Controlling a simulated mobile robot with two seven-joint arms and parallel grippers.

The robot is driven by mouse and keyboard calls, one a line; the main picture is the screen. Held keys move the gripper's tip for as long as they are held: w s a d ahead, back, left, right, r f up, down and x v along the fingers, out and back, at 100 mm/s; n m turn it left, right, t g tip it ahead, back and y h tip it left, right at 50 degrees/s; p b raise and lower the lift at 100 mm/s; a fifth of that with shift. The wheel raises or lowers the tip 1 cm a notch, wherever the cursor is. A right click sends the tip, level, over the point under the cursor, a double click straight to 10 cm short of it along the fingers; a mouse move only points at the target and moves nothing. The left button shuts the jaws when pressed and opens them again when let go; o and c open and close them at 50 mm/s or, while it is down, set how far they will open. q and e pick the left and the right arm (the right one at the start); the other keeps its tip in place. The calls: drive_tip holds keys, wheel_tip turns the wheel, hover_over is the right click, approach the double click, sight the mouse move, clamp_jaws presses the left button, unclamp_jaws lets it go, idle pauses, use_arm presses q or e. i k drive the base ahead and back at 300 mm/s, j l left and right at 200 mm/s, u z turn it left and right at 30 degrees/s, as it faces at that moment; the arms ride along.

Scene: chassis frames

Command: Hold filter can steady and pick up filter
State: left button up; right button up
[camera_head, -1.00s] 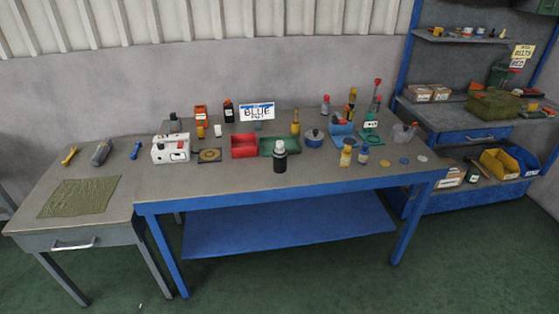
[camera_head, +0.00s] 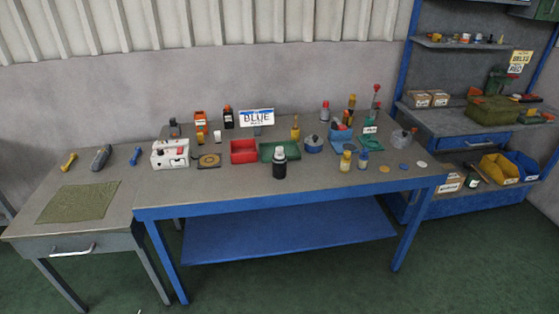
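I cannot tell for sure which object is the filter can or the filter. A dark cylindrical container with a pale top (camera_head: 279,166) stands upright near the front middle of the blue-edged workbench (camera_head: 220,192). A low, round blue-grey container with a dark top (camera_head: 312,145) stands behind it to the right. A flat square piece with a round tan centre (camera_head: 209,160) lies left of the red tray (camera_head: 243,151). Neither of my grippers shows in the head view, and no arm touches anything on the bench.
A green tray (camera_head: 268,150) lies beside the red one. A white boxy device (camera_head: 170,154) stands at the bench's left. A lower side table (camera_head: 125,188) holds a green cloth (camera_head: 78,203) and several tools. Shelving with bins (camera_head: 500,168) stands right. Green floor in front is clear.

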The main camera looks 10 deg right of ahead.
sight(278, 155)
drive_tip(key=i+l+u, duration=0.15)
drive_tip(key=i+l, duration=0.25)
drive_tip(key=i+l+u, duration=0.15)
drive_tip(key=i+l, duration=0.2)
drive_tip(key=l, duration=0.2)
drive_tip(key=i+l+u, duration=0.15)
drive_tip(key=i+l, duration=0.2)
drive_tip(key=l, duration=0.2)
